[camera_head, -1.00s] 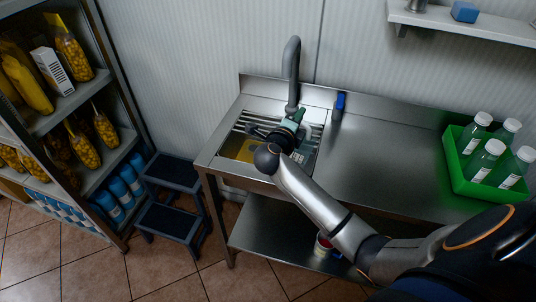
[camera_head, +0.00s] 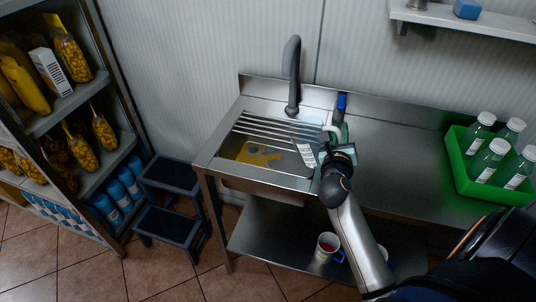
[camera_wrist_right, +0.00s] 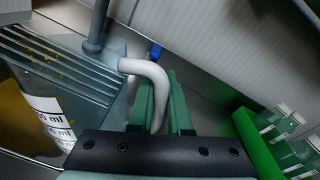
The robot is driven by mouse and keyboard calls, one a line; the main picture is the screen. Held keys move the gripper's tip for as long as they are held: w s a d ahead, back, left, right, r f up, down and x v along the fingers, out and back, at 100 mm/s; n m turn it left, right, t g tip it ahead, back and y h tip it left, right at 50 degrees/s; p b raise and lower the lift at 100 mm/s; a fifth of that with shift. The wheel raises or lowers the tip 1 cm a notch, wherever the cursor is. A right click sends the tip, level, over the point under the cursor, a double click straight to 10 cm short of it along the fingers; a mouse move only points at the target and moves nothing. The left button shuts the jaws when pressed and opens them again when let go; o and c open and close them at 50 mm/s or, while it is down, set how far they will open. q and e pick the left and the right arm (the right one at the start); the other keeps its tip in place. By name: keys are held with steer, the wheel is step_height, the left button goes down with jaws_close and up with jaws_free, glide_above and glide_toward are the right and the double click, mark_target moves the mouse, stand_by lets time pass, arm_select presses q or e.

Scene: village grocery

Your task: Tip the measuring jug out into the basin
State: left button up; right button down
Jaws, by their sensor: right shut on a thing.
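The measuring jug (camera_head: 304,140) is clear, with a white label in ml and a white handle. It is over the right end of the basin (camera_head: 229,172) in the head view. My right gripper (camera_head: 338,150) is beside the basin's right edge, its green fingers shut on the handle (camera_wrist_right: 150,75). The jug's label (camera_wrist_right: 48,118) shows at left in the wrist view. Its exact tilt and whether liquid is left inside are hard to tell. A yellow patch (camera_head: 256,153) lies in the basin, and small orange spots show near the rack bars. My left gripper is out of view.
A rack of bars (camera_head: 270,128) spans the basin's back, below a grey tap (camera_head: 292,75). A blue-topped bottle (camera_head: 341,103) stands behind the gripper. A green crate of bottles (camera_head: 462,178) is on the right; the counter between is clear. A mug (camera_head: 327,247) stands on the lower shelf.

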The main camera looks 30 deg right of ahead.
steer(key=s+f+m+b, duration=0.1)
steer(key=s+d+f+m+b, duration=0.1)
steer(key=f, duration=0.1)
steer(key=shift+d+m+t+b, duration=0.15)
steer(key=shift+m+t+b, duration=0.15)
steer(key=shift+b, duration=0.05)
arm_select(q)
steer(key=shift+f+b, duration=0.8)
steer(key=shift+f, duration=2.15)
arm_select(e)
steer(key=shift+s+d+f+m+h, duration=0.1)
steer(key=shift+s+d+m+h, duration=0.15)
steer(key=shift+m, duration=0.3)
steer(key=shift+s+d+f+m+h, duration=0.1)
steer(key=shift+s+m, duration=0.2)
steer(key=shift+m, duration=0.25)
